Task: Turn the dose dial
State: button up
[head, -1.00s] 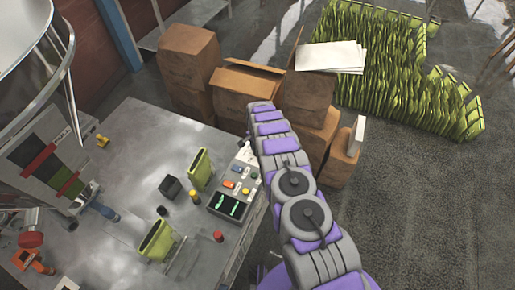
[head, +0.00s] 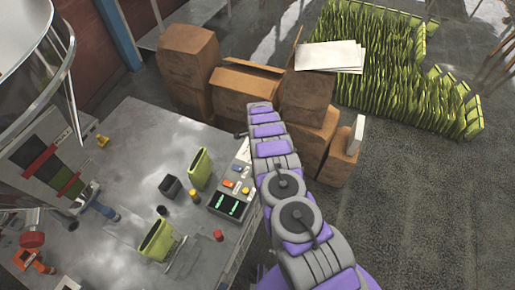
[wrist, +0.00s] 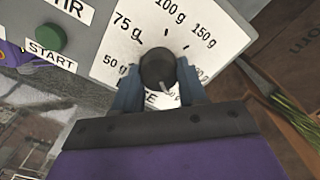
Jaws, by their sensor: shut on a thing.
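The dose dial (wrist: 158,68) is a round black knob in the wrist view, on a white scale plate (wrist: 108,67) marked from 50 g through 75, 100 and 150 g, with a further mark partly hidden at lower right. A pale line shows on the knob's lower part, towards my wrist. My gripper (wrist: 159,88) is shut on the knob, one blue-grey finger on each side.
A green START button (wrist: 50,39) lies left of the dial. Cardboard boxes (head: 307,98) stand behind the bench (head: 130,125).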

jog(key=shift+w+a+r, duration=0.15)
jog(key=shift+w+r, duration=0.1)
jog(key=o, duration=1.1)
jog(key=shift+s+f, duration=0.15)
jog(key=shift+f, duration=0.05)
jog(key=shift+c, duration=0.2)
notch_tip(320, 180, up, 17)
jog(key=p, duration=0.2)
jog(key=shift+r, duration=0.15)
